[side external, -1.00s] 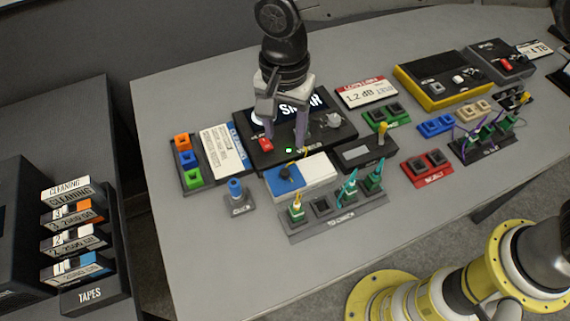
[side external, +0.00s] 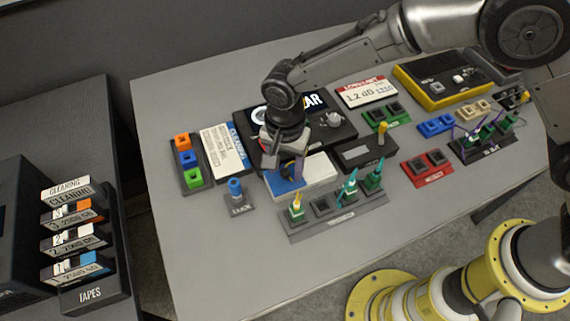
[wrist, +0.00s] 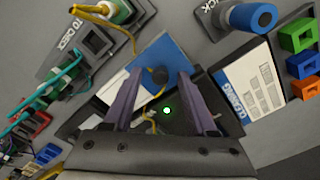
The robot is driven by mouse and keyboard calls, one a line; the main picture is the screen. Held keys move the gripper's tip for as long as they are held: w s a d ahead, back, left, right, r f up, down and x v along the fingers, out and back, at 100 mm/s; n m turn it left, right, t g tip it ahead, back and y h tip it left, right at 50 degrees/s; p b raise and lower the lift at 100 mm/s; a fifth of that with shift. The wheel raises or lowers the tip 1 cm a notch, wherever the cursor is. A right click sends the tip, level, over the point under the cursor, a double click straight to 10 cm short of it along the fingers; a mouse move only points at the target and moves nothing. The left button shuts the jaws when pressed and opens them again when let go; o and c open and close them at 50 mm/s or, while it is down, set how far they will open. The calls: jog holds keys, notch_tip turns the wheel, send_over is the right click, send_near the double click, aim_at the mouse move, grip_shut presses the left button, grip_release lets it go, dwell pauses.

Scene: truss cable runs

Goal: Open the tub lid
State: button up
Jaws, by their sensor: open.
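The tub (side external: 318,172) is a low box, half blue and half white, in the middle of the bench. Its blue lid (side external: 283,188) has a round dark knob, mostly hidden by my gripper in the side view. My gripper (side external: 285,178) points down over the blue lid. In the wrist view my gripper (wrist: 158,76) is open, and the dark blue knob (wrist: 155,80) shows between its two purple fingertips. I cannot tell whether the fingers touch the knob. The lid (wrist: 172,50) looks shut on the tub.
A rack with green and yellow cable plugs (side external: 335,212) stands just in front of the tub. A blue click post (side external: 236,188) stands to the left. A black instrument (side external: 345,128) lies behind, with a cleaning card (side external: 222,150) beside it. The bench's front left is clear.

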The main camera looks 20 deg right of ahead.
jog(key=shift+c, duration=0.3)
grip_shut()
jog(key=shift+r, duration=0.1)
dwell(0.9)
jog(key=shift+d, duration=0.1)
